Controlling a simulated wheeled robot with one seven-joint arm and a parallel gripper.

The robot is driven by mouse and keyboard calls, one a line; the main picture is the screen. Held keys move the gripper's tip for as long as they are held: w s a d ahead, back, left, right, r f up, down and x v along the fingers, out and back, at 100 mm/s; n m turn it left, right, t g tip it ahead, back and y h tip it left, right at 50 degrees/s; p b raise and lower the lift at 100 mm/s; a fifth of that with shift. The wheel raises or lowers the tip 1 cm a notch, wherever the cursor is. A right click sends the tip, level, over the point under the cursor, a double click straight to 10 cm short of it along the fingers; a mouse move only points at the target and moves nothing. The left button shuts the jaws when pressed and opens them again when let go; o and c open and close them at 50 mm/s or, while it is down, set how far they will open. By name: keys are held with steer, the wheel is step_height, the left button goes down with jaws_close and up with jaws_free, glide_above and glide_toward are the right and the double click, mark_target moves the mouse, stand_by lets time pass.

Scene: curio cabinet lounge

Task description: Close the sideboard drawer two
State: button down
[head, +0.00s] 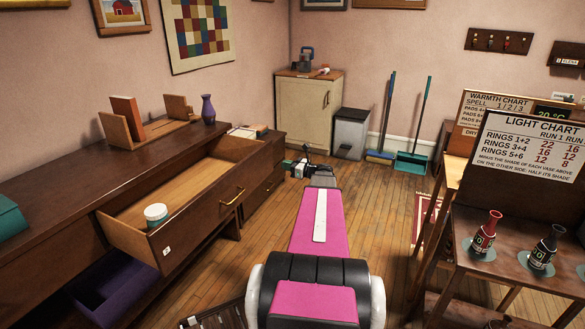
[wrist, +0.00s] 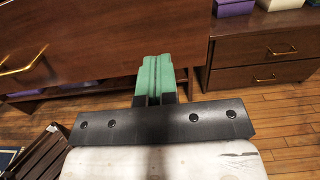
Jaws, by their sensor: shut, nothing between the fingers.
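The sideboard (head: 60,185) runs along the left wall in the head view. One of its drawers (head: 205,215) stands pulled out, with a brass handle (head: 232,197) and a small white label on its front. A white and teal jar (head: 156,215) is inside it. My gripper (head: 289,165) is to the right of the open drawer, pointing left toward the sideboard. In the wrist view, my gripper (wrist: 155,75) has its green fingertips together and empty, before a broad brown wooden front (wrist: 110,35) with a brass handle (wrist: 22,60) at the left. Whether they touch it, I cannot tell.
A purple box (head: 115,292) sits low beneath the open drawer. A table (head: 520,275) with vases and a chart board stands at the right. A cream cabinet (head: 305,110), grey bin (head: 350,135), broom and dustpan stand at the back.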

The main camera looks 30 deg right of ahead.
mark_target(266, 160)
steer(key=x, duration=0.8)
steer(key=x, duration=2.7)
